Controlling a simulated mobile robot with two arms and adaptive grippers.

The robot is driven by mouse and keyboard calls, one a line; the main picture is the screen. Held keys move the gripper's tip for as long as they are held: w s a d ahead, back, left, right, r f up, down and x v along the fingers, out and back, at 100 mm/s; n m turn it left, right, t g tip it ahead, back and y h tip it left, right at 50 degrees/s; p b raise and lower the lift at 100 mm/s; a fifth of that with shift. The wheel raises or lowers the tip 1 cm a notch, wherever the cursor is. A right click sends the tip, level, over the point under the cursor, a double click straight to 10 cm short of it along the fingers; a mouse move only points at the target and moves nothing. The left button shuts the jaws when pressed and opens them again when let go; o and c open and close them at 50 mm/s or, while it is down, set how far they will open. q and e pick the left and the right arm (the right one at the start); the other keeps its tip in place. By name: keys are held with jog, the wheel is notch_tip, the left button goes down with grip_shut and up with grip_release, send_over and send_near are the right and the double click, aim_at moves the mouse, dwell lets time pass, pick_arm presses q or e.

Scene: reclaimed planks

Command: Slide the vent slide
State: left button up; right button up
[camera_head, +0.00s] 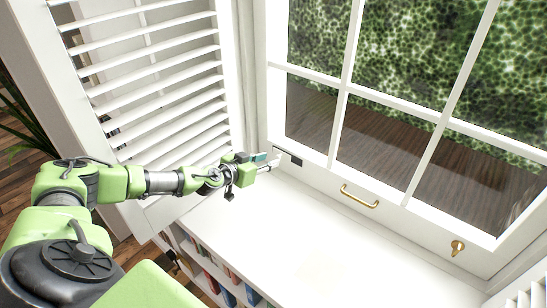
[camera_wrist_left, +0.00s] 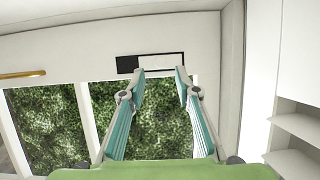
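The vent (camera_head: 291,157) is a small dark slot in the white bottom rail of the window. In the left wrist view, its black opening (camera_wrist_left: 126,64) shows at the left end, and a white slide plate (camera_wrist_left: 162,60) covers the rest. My left gripper (camera_head: 268,161) is beside the vent, at its left end in the head view. In the left wrist view, its two teal-padded fingers (camera_wrist_left: 160,72) are apart, with nothing seen between them. The tips overlap the lower edge of the plate in the picture; I cannot tell whether they touch it. My right gripper is not in view.
A brass pull handle (camera_head: 359,197) and a brass latch (camera_head: 457,247) are on the window frame right of the vent. A white louvered shutter (camera_head: 160,75) stands close to my left arm. The white sill (camera_head: 320,245) is bare, with bookshelves below.

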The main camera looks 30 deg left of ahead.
aim_at(277, 157)
pick_arm(q)
jog(key=x, duration=0.2)
jog(key=shift+w+f, duration=0.25)
jog(key=shift+w, duration=0.05)
jog(key=shift+w+f+b, duration=0.2)
jog(key=shift+w+b, duration=0.15)
jog(key=shift+w, duration=0.3)
jog(key=shift+c, duration=0.4)
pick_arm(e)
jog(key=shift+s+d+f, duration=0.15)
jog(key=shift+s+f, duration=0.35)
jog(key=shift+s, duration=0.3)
pick_arm(q)
grip_shut()
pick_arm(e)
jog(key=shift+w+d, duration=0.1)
